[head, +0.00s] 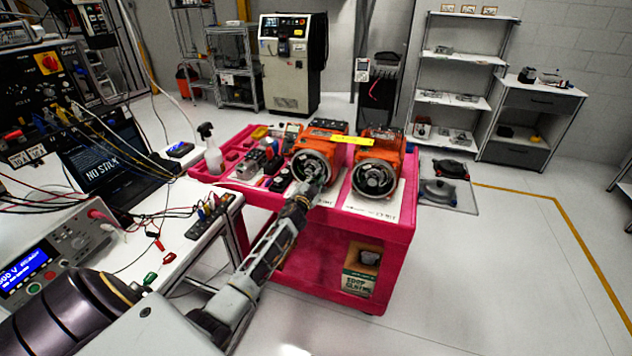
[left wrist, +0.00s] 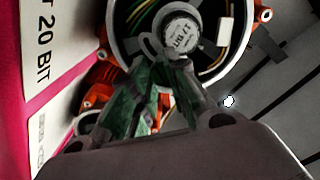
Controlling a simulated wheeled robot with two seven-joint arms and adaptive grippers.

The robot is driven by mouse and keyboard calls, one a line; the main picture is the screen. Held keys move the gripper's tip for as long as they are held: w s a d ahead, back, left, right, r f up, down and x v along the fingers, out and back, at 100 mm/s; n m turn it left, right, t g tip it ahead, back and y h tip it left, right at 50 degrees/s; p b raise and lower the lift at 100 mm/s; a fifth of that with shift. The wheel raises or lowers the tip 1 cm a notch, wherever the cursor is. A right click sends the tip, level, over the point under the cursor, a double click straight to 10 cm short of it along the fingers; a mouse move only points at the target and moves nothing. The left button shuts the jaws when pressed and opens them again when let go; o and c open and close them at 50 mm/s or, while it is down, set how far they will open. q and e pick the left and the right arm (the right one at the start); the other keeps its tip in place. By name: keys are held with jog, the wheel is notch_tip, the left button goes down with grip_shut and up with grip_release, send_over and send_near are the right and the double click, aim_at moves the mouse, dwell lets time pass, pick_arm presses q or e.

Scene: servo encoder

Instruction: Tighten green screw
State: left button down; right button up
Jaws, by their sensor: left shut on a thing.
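The left orange servo motor (head: 322,146) stands on the pink cart, its round open end facing me. My left gripper (head: 312,188) reaches up to the lower part of that opening. In the left wrist view the gripper's fingers (left wrist: 168,62) are close together, shut at the round encoder marked "17 BIT" (left wrist: 182,32) inside the motor housing (left wrist: 122,18). The fingers look greenish. I cannot make out a separate green screw; what lies between the fingertips is hidden. My right gripper is not in view.
A second orange motor (head: 378,160) stands close on the right. The pink cart (head: 330,240) also holds a spray bottle (head: 210,150) and small parts. A white bench (head: 150,235) with cables and instruments is on the left.

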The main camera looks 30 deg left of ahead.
pick_arm(q)
jog(key=m+b, duration=0.1)
jog(key=m, duration=0.5)
jog(key=shift+f+m, duration=0.1)
jog(key=shift+m, duration=0.2)
jog(key=m, duration=0.5)
jog(key=shift+f+m, duration=0.1)
jog(key=shift+m, duration=0.2)
jog(key=c, duration=1.3)
grip_release()
jog(key=shift+s, duration=0.1)
jog(key=shift+v, duration=6)
jog(key=shift+n, duration=0.4)
